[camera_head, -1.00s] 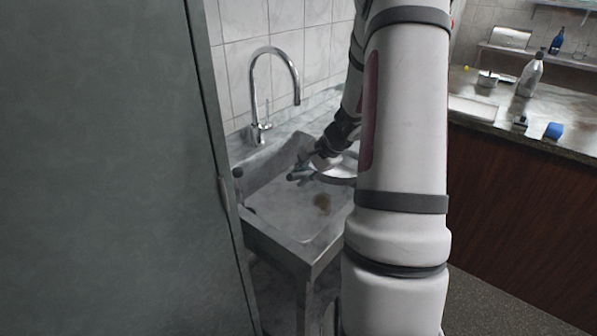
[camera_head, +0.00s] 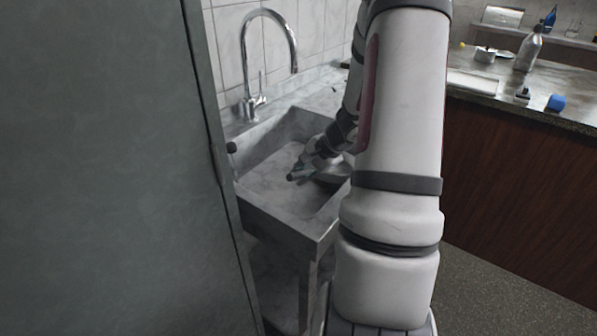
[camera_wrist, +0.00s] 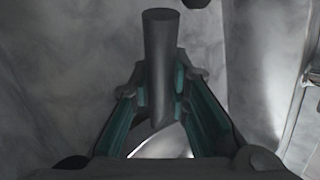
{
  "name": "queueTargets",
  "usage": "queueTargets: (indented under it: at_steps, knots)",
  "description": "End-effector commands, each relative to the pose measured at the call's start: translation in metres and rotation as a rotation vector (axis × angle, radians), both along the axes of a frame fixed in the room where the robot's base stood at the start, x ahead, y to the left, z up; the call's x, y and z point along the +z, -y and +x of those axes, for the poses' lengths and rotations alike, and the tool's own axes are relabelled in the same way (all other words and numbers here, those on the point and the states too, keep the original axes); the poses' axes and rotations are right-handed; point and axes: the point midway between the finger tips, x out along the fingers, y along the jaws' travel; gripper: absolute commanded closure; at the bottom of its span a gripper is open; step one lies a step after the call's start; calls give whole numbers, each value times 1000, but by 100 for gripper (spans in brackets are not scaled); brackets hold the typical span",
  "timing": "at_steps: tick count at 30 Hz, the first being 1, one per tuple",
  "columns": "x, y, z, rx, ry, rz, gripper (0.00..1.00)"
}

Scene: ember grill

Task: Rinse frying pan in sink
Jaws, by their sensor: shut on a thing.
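The stone sink (camera_head: 262,192) stands left of my arm, with a curved chrome tap (camera_head: 292,50) at its back. My gripper (camera_head: 308,168) is over the basin, shut on the handle of the frying pan. The pan (camera_head: 333,174) shows only partly at the right side of the basin; my arm hides the rest. In the wrist view the dark round handle (camera_wrist: 160,55) stands between the teal-padded fingers of my gripper (camera_wrist: 163,90). The tap's spout is left of the visible part of the pan. I see no water stream. I cannot tell whether the pan touches the basin floor.
A tall grey panel (camera_head: 100,170) fills the left side, close to the sink's front corner. A counter (camera_head: 478,97) on the right holds a bottle (camera_head: 528,52), a small pot (camera_head: 485,55) and a blue item (camera_head: 556,102). Bare floor (camera_head: 490,270) shows at lower right.

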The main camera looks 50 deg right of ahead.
Motion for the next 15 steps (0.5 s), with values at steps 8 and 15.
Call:
queueTargets:
  at_steps: [8,15]
  knots:
    - [-28,0,1,-1,0,0,100]
    - [-46,0,1,-1,0,0,100]
